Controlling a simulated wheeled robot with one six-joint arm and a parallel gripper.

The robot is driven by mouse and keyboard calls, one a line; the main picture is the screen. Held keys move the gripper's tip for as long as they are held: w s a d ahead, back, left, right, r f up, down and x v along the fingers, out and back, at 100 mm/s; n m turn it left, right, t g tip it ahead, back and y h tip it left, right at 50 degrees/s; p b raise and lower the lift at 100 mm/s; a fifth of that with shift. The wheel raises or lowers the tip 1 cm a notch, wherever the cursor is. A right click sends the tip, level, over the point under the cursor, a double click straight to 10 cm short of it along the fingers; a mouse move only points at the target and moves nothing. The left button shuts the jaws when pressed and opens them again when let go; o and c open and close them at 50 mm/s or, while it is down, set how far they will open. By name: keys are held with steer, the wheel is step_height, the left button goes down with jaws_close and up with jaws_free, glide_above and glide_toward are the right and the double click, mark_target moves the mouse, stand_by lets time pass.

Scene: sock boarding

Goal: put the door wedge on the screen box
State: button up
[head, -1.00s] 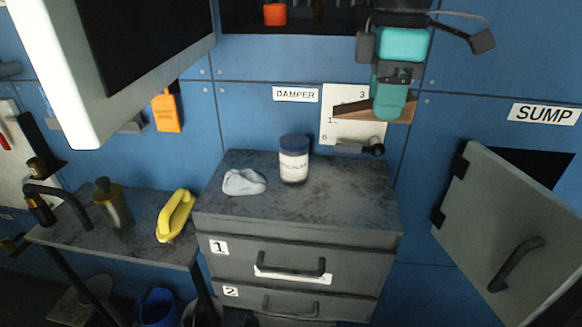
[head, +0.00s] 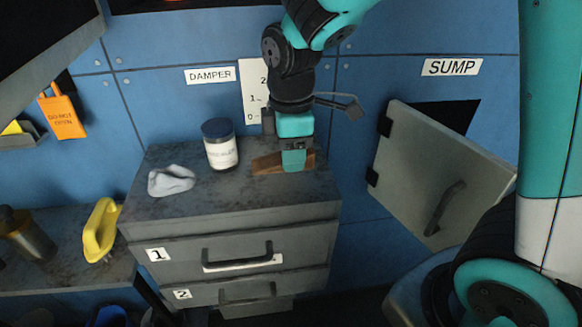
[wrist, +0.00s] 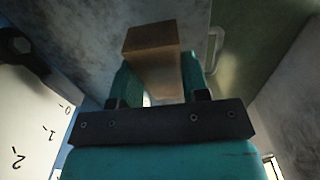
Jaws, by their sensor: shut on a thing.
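The brown door wedge (head: 267,164) is between the fingers of my gripper (head: 293,163), at the right part of the drawer cabinet's top in the head view. I cannot tell whether it touches the top. In the wrist view the wedge (wrist: 152,42) sticks out past the two teal fingers of my gripper (wrist: 157,75), which are shut on it. A grey box with a dark screen (head: 45,25), likely the screen box, shows only in part at the upper left; the rest is cut off by the frame.
The cabinet top (head: 210,195) also holds a blue-lidded jar (head: 221,148) left of the wedge and a grey cloth (head: 171,181). An open door (head: 440,175) stands at the right. A side table (head: 60,265) bears a yellow handle (head: 100,232).

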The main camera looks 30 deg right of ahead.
mark_target(291, 182)
steer(key=shift+f, duration=2.1)
steer(key=shift+f, duration=0.15)
steer(key=o, duration=0.9)
step_height(291, 182, up, 12)
steer(key=shift+s+r, duration=0.1)
steer(key=s+a+m+y, duration=0.2)
steer(key=s+a+m, duration=0.1)
steer(key=s, duration=0.5)
steer(key=s+a+f+m+y, duration=0.1)
steer(key=s+a+m+y, duration=0.1)
steer(key=s, duration=0.6)
steer(key=shift+a+m, duration=0.45)
steer(key=shift+m, duration=0.75)
steer(key=shift+s, duration=0.1)
